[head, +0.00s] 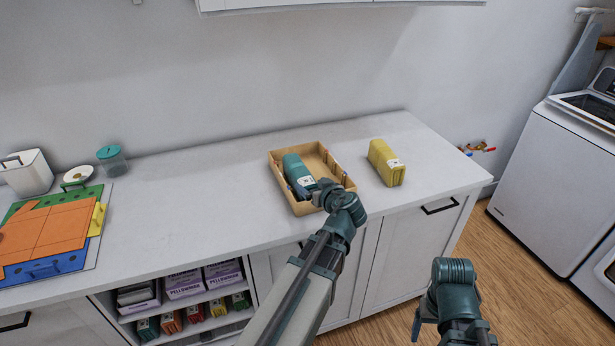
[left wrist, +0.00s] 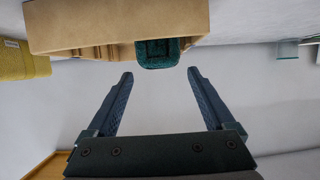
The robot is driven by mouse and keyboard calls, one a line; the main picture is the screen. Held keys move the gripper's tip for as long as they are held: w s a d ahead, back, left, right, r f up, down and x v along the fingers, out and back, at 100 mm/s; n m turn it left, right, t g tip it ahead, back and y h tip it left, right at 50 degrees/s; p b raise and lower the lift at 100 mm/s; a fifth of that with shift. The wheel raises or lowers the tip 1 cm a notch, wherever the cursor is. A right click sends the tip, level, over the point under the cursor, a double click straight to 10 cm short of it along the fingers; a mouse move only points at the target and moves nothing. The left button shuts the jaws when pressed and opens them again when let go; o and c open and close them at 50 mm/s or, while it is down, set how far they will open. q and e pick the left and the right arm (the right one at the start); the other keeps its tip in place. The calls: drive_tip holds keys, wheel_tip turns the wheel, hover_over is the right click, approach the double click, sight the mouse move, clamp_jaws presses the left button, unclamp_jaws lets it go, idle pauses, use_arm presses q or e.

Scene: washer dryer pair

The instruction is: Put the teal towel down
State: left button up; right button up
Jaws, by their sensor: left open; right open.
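The teal towel (head: 297,167) is folded and lies inside the wooden tray (head: 320,148) on the counter, along the tray's left side. It also shows in the left wrist view (left wrist: 157,52), past the tray's rim (left wrist: 110,25). My left gripper (head: 305,191) is at the tray's front left, close to the towel's near end. In the left wrist view its fingers (left wrist: 163,88) are spread with nothing between them, apart from the towel. My right gripper (head: 418,324) is open and empty, low in front of the counter; its fingers are partly hidden.
A yellow towel (head: 385,162) stands on the counter right of the tray. A teal-lidded jar (head: 112,160), a white bin (head: 27,172) and a colourful board (head: 50,235) are at the left. The counter (head: 205,205) is clear between. A washer (head: 555,175) stands at the right.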

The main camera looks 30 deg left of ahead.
use_arm(q)
drive_tip(key=shift+v, duration=1)
drive_tip(key=s+d+f+m+g+h, duration=0.2)
drive_tip(key=s+d, duration=0.4)
drive_tip(key=d, duration=0.3)
drive_tip(key=s+d+f+m+g+h, duration=0.3)
drive_tip(key=s+d+f+m, duration=0.3)
drive_tip(key=d, duration=0.3)
drive_tip(key=s+d+f+m+g+h, duration=0.3)
drive_tip(key=s+d+f+m+h, duration=0.1)
drive_tip(key=d, duration=0.6)
drive_tip(key=shift+s+f+m, duration=0.75)
drive_tip(key=shift+s+m, duration=0.35)
drive_tip(key=shift+s, duration=0.15)
drive_tip(key=shift+d, duration=0.1)
